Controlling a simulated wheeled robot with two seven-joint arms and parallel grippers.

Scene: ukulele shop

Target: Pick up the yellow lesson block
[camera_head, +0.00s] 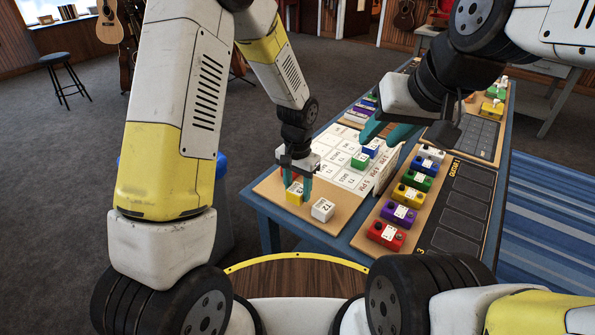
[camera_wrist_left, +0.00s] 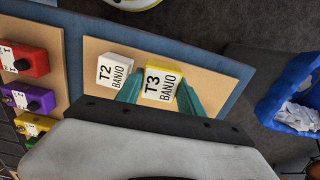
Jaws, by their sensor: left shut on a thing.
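The yellow lesson block (camera_head: 294,194) sits on the tan front strip of the board at the near left of the table. In the left wrist view the yellow block (camera_wrist_left: 162,84) has a white label reading T3 BANJO. My left gripper (camera_head: 298,188) reaches down from above with its teal fingers on either side of the block and is shut on it. A white block (camera_head: 322,209), labelled T2 BANJO in the left wrist view (camera_wrist_left: 118,71), stands right beside it. My right gripper (camera_head: 385,130) is above the table, its teal fingers apart and nothing seen between them.
A white grid board (camera_head: 345,178) holds a green block (camera_head: 360,160) and a blue block (camera_head: 371,148). Several coloured pedals, including a red one (camera_head: 387,235), line the right of the table. A blue bin (camera_wrist_left: 290,100) stands off the table's edge.

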